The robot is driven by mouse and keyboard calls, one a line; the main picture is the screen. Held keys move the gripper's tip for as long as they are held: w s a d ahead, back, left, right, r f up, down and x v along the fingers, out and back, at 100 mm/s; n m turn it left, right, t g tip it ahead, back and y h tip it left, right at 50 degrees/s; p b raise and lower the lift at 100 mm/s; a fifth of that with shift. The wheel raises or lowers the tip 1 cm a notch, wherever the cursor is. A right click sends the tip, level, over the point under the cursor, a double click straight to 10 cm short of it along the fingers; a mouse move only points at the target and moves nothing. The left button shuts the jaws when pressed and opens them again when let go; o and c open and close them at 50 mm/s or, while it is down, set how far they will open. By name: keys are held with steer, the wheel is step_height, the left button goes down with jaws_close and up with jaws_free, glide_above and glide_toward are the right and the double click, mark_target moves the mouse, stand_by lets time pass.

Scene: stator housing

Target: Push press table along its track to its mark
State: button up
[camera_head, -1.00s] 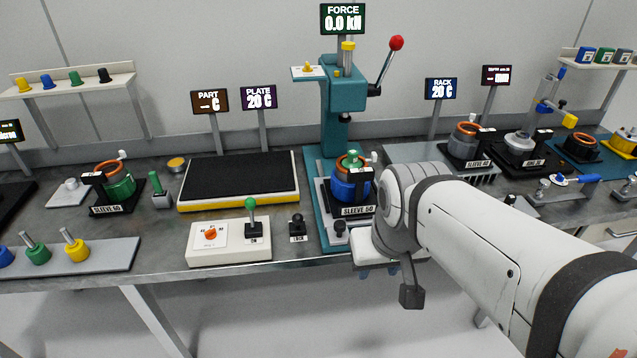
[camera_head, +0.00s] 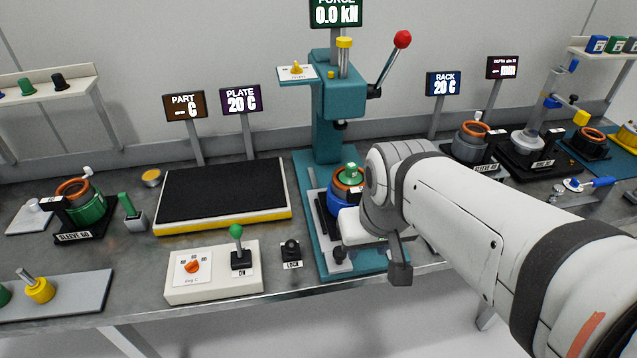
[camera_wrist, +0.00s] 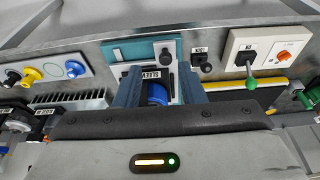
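The press table (camera_head: 323,222) is a light plate on the teal press base (camera_head: 309,168), in the front part of the base. It bears a blue sleeve (camera_head: 336,207) with a copper-orange ring and a green-topped piece in it. A black knob (camera_head: 340,255) stands at its front. In the head view my wrist hides the fingers. I cannot make out the mark.
The press column (camera_head: 341,100) with its red-knobbed lever (camera_head: 402,40) rises behind. Left are a black knob marked LOCK (camera_head: 291,249), a control box (camera_head: 213,272) and a black-topped plate (camera_head: 222,190).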

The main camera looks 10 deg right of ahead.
steer(key=shift+o, duration=0.4)
steer(key=shift+s+a+r, duration=0.1)
steer(key=shift+o, duration=1.3)
steer(key=shift+w+a, duration=0.1)
steer(key=shift+w, duration=0.4)
steer(key=n+g+h+p, duration=0.3)
steer(key=n+g+p, duration=0.25)
steer(key=n, duration=0.35)
glide_toward(339, 250)
steer(key=f, duration=0.2)
steer(key=shift+g, duration=0.35)
steer(key=x, duration=0.7)
steer(key=shift+d+f+p, duration=0.1)
steer(key=shift+d+p, duration=0.2)
steer(key=shift+p, duration=0.1)
steer(key=shift+c, duration=0.4)
jaws_close()
